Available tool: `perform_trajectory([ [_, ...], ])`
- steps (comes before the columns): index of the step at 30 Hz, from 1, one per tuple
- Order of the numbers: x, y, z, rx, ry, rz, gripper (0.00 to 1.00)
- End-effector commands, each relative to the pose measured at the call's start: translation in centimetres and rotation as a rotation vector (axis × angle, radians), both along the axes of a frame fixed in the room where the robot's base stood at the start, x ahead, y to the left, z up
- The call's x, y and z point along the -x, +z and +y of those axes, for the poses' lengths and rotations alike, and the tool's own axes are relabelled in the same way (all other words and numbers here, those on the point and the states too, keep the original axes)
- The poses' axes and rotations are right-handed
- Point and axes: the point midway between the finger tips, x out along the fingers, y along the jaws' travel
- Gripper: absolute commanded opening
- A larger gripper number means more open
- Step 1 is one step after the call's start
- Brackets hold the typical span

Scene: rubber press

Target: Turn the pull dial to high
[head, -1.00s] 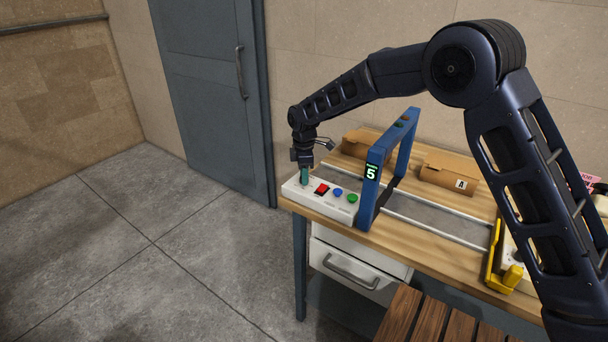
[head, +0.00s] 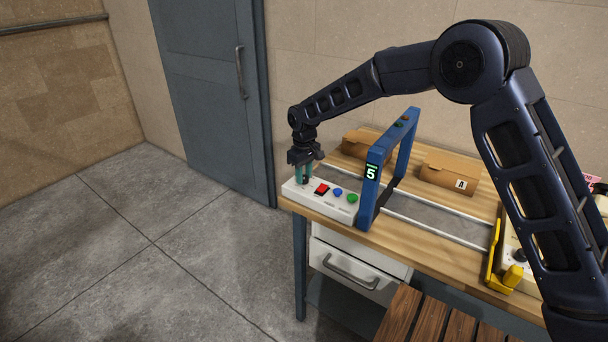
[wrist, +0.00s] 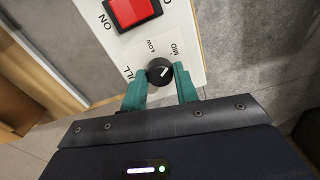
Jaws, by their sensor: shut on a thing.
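The pull dial (wrist: 160,72) is a round black knob with a white pointer mark on the white control panel (wrist: 187,38). In the wrist view the mark slants up and right, toward the MID label; LOW and part of PULL also show. No HIGH label can be made out. My gripper (wrist: 160,88) has its teal fingers on either side of the dial, shut on it. In the head view my gripper (head: 304,178) points down at the left end of the panel, and its fingers hide most of the dial.
A red switch (head: 322,189), blue button (head: 337,192) and green button (head: 352,198) sit right of the dial. A blue frame (head: 368,195) showing 5 stands beyond them. Open floor lies left.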

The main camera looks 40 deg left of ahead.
Motion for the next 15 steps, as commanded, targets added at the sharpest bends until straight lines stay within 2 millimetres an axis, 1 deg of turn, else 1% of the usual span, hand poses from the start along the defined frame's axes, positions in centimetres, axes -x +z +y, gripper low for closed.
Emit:
perform_trajectory([
  [15,-0.06,0.12,0.06,-0.003,-0.489,-0.002,0.07],
])
